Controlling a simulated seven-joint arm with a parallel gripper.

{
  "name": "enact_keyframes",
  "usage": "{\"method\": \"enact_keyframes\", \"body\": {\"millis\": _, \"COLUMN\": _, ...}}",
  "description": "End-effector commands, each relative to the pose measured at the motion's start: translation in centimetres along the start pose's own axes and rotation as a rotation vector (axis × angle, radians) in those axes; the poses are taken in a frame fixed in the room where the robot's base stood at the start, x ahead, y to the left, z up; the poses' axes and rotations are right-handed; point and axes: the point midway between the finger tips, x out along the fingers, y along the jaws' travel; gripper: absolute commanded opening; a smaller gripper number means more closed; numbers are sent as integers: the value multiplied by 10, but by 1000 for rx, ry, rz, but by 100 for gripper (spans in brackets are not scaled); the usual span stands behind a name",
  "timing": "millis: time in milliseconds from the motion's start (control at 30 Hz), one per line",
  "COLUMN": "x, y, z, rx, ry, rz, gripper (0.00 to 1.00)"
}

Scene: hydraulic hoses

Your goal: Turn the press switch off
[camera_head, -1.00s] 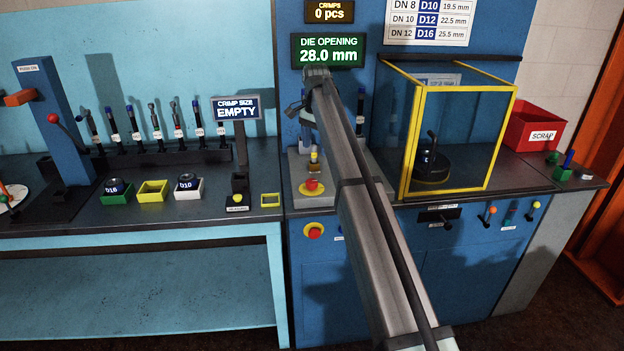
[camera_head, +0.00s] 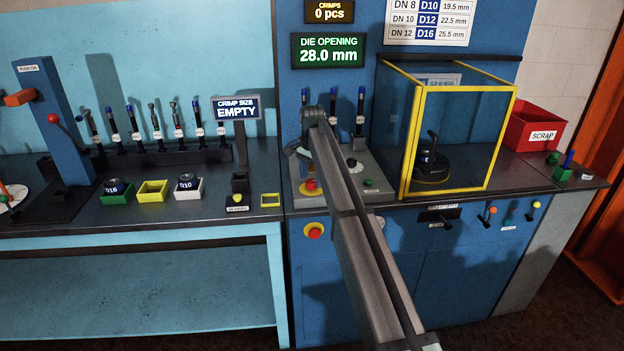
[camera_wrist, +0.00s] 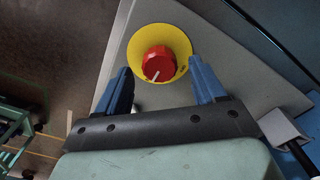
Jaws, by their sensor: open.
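The press switch is a red rotary knob (camera_head: 311,185) on a yellow disc, on the grey panel at the middle of the bench. In the wrist view the red knob (camera_wrist: 158,64) has a white pointer mark aimed toward the lower left. My gripper (camera_wrist: 160,68) is open, with one blue finger on each side of the knob's lower part in the picture. The fingers look apart from the knob; their height above it is hard to tell. In the head view my arm hides most of the gripper, which is just above the knob.
A red button (camera_head: 314,231) on yellow sits on the press front below. A glass guard box with a yellow frame (camera_head: 416,145) stands right of my arm. The crimp size sign (camera_head: 236,108) stands left. A green button (camera_head: 369,183) is on the same panel.

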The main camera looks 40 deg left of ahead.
Motion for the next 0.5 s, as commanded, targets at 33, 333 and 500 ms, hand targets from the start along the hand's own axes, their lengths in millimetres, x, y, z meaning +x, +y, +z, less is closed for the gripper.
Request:
{"method": "enact_keyframes", "body": {"millis": 33, "x": 5, "y": 0, "z": 0, "rx": 0, "ry": -1, "rz": 1, "gripper": 69}}
{"method": "enact_keyframes", "body": {"millis": 333, "x": 13, "y": 0, "z": 0, "rx": 0, "ry": 0, "rz": 0, "gripper": 69}}
{"method": "enact_keyframes", "body": {"millis": 500, "x": 13, "y": 0, "z": 0, "rx": 0, "ry": 0, "rz": 0, "gripper": 69}}
